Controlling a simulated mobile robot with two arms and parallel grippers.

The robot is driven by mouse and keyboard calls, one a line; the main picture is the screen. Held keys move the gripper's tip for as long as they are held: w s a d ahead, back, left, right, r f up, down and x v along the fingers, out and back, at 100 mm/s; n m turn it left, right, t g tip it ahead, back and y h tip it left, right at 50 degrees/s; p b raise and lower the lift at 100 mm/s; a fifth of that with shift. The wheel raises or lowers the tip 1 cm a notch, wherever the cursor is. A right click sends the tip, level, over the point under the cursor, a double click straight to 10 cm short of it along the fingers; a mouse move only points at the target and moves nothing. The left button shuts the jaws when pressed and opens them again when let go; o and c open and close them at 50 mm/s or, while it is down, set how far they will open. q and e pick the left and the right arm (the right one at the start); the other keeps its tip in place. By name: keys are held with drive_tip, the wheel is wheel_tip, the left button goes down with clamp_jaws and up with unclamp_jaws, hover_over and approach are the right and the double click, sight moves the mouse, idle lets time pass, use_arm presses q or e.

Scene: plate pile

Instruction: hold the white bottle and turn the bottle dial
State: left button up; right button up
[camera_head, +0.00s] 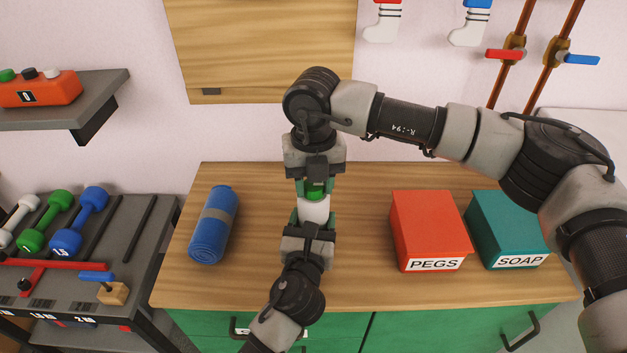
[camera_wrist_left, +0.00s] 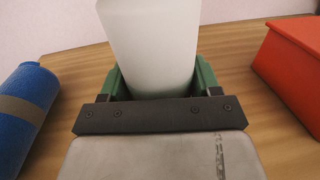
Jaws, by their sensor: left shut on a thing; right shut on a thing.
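The white bottle (camera_head: 315,209) stands upright on the wooden counter, between my two grippers. In the left wrist view the bottle (camera_wrist_left: 152,45) fills the space between the green fingers. My left gripper (camera_head: 312,219) comes from the front and is shut around the bottle's body; its fingers also show in the left wrist view (camera_wrist_left: 155,88). The green bottle dial (camera_head: 316,188) is on top of the bottle. My right gripper (camera_head: 317,181) reaches down from above and is shut on the dial. Its fingers partly hide the dial.
A blue rolled mat (camera_head: 213,226) lies left of the bottle. A red PEGS box (camera_head: 427,225) and a teal SOAP box (camera_head: 504,226) stand to the right. The wooden counter (camera_head: 360,285) is bare in front. A dumbbell rack (camera_head: 130,265) stands at the left.

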sight(314, 184)
drive_tip(key=o, duration=0.9)
drive_tip(key=shift+o, duration=0.2)
drive_tip(key=shift+r, duration=0.1)
wheel_tip(314, 184, up, 12)
drive_tip(key=shift+w, duration=0.1)
use_arm(q)
drive_tip(key=o, duration=1.4)
drive_tip(key=shift+c, duration=0.2)
